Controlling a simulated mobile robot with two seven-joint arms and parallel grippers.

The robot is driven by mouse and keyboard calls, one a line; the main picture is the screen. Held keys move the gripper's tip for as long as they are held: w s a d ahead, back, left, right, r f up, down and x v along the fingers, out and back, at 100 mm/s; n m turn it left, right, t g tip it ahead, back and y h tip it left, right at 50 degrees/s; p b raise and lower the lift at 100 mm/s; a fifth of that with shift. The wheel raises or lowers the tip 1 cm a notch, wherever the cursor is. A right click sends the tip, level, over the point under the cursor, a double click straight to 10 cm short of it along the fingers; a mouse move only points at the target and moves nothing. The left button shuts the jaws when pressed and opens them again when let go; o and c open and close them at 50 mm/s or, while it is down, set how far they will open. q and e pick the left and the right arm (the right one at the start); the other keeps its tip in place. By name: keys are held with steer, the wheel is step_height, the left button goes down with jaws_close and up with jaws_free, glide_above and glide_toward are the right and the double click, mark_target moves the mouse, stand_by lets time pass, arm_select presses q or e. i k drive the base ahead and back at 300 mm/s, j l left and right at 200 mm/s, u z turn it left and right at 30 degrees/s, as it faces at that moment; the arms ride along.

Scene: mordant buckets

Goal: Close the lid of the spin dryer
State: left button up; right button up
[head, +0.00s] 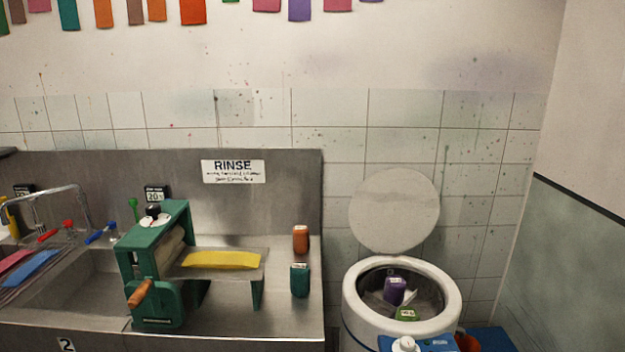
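The spin dryer (352,305) stands at the lower right in the head view, a round white tub with an open top. Its round pale lid (395,208) is raised nearly upright behind the opening, near the tiled wall. Inside the drum are a purple item (396,288) and a green item (407,314), each with a pale label. A blue panel with a white knob (404,344) shows at the tub's front, cut off by the bottom edge. Neither of my grippers is in view.
Left of the dryer is a steel counter with a green wringer (160,262), a yellow cloth (222,259), and an orange (300,239) and a teal container (300,280). A side wall (575,265) closes off the right.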

mark_target(393, 210)
steer(key=i+l, duration=0.1)
steer(key=i, duration=0.15)
steer(key=i+l+z, duration=0.6)
steer(key=i+z, duration=0.2)
steer(key=i+l+u, duration=0.15)
steer(key=u, duration=0.3)
steer(key=i+l+u, duration=0.15)
steer(key=u, duration=0.25)
steer(key=i+l+u, duration=0.1)
steer(key=l+u, duration=0.35)
steer(key=j, duration=0.1)
